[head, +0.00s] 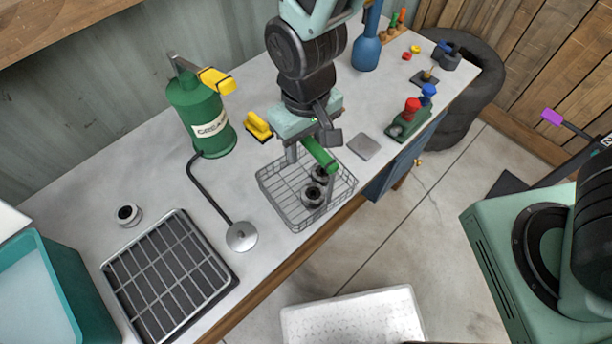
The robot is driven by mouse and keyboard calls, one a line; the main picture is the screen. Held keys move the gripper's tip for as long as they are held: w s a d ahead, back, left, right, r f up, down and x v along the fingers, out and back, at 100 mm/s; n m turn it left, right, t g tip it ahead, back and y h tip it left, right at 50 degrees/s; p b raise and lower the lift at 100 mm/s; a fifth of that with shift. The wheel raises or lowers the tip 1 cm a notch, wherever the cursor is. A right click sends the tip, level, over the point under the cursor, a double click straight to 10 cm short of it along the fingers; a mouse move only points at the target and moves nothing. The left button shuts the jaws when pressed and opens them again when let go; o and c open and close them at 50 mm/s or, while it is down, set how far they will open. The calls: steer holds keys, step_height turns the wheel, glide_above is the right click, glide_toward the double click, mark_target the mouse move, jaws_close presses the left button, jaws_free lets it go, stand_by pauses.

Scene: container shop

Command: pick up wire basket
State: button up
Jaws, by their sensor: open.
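The wire basket (272,196) is a shallow grey mesh tray on the light worktop, close to its front edge. Dark round parts (311,193) lie inside it. My gripper (312,178) is open above the basket, pointing down, with one finger near the back side and the other reaching down towards the front right. A green cylindrical thing (320,154) shows beside the fingers over the basket's back right. I cannot tell whether the fingers touch the basket. My arm hides part of the basket's back rim.
A green grease canister (203,118) with a yellow handle stands behind left. A round silver disc (241,236) on a dark hose and a black grate (168,272) lie to the left. A yellow item (257,126), a grey square plate (363,147) and a red-and-blue valve block (410,120) are nearby.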

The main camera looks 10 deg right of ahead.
steer(key=shift+f, duration=0.55)
jaws_close()
steer(key=shift+r, duration=0.1)
